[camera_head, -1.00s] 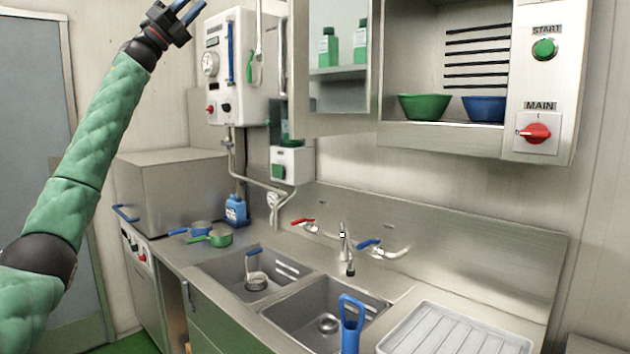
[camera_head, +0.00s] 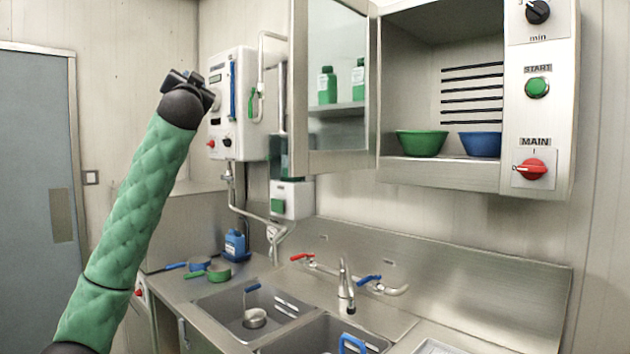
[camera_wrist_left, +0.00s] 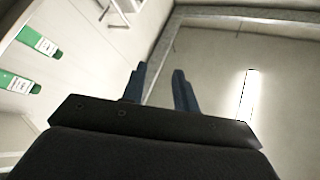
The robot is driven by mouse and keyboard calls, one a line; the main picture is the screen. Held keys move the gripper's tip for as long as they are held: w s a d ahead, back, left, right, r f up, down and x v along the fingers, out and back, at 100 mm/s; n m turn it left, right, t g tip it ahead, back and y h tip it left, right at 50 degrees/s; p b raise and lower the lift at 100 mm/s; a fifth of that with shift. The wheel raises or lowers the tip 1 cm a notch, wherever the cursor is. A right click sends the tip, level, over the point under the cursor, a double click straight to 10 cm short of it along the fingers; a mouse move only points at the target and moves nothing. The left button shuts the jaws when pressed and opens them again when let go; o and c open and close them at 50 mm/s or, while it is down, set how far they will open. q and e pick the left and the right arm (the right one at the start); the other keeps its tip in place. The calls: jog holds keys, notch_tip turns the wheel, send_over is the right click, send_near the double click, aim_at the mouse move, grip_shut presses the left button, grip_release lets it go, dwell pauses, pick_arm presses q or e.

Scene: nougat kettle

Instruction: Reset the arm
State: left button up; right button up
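My left arm, in a green quilted sleeve, rises from the lower left of the head view. Its dark left gripper (camera_head: 188,88) is raised in the air in front of the white wall unit and faces away, so its fingers are mostly hidden there. In the left wrist view the two dark blue fingers of the left gripper (camera_wrist_left: 160,75) stand apart with nothing between them. My right gripper is not in view.
An open wall cabinet (camera_head: 440,175) holds a green bowl (camera_head: 421,143) and a blue bowl (camera_head: 480,144). Below are a double sink (camera_head: 240,312), a faucet (camera_head: 345,285) and small pans (camera_head: 218,272). A white wall unit (camera_head: 262,105) is beside the gripper.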

pick_arm(q)
jog(key=s+d+f+g+h, duration=0.1)
jog(key=s+d+f+g, duration=0.15)
jog(key=f, duration=1.25)
jog(key=s+d+f+g+h, duration=0.1)
jog(key=s+d+f+g, duration=0.2)
jog(key=f, duration=1.2)
jog(key=s+d+f+g+h, duration=0.2)
jog(key=d+f+g, duration=0.15)
jog(key=f, duration=1.15)
jog(key=s+d+f+g+h, duration=0.1)
jog(key=s+f+g, duration=0.2)
jog(key=s+f, duration=0.95)
jog(key=s+d+f+n+g+h, duration=0.15)
jog(key=s+f, duration=0.65)
jog(key=f, duration=0.9)
jog(key=s+d+f+g, duration=0.2)
jog(key=s+f+g, duration=0.2)
jog(key=s+f, duration=0.85)
jog(key=s+f+g, duration=0.4)
jog(key=s+f, duration=1.2)
jog(key=s, duration=0.2)
jog(key=shift+s+d, duration=0.25)
